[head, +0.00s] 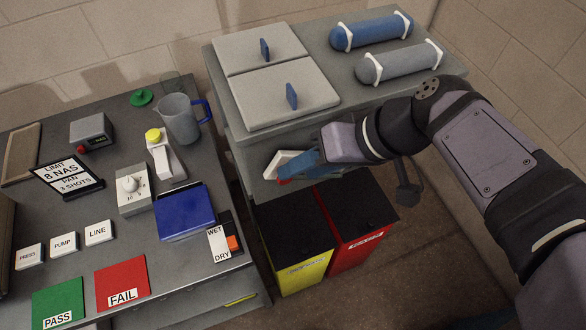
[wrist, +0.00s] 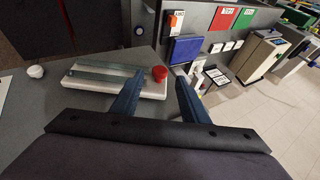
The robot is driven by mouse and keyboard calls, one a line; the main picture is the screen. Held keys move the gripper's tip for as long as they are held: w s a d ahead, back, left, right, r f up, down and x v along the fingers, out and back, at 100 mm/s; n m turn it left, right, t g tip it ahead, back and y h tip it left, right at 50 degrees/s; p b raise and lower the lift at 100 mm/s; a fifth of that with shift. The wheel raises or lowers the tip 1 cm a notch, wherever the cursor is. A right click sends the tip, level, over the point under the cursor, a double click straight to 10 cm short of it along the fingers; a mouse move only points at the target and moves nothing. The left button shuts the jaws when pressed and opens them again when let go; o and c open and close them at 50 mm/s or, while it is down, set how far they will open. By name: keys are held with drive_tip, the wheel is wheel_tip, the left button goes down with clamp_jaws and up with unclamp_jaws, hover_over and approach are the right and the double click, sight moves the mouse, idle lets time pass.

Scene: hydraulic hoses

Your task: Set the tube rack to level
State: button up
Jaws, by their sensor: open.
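No thing in view is clearly marked as the tube rack. In the wrist view, a white block (wrist: 93,86) bears grey metal strips and a red knob (wrist: 160,73) at its right end. What appears to be the same white block (head: 287,158) shows in the head view by the front of the grey cabinet, partly hidden by my gripper (head: 297,168). My gripper also shows in the wrist view (wrist: 157,92), with its blue fingers apart and nothing held between them. The red knob lies beyond the gap between the fingers; I cannot tell whether they touch the block.
The grey cabinet (head: 225,80) carries two lids, a blue cylinder (head: 371,30) and a grey cylinder (head: 400,64). Yellow-front (head: 305,268) and red-front (head: 358,250) bins stand below my gripper. The left bench holds a jug (head: 180,120), a blue box (head: 185,211) and pads.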

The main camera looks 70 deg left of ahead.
drive_tip(key=shift+p+x, duration=0.45)
drive_tip(key=shift+x, duration=1.55)
clamp_jaws()
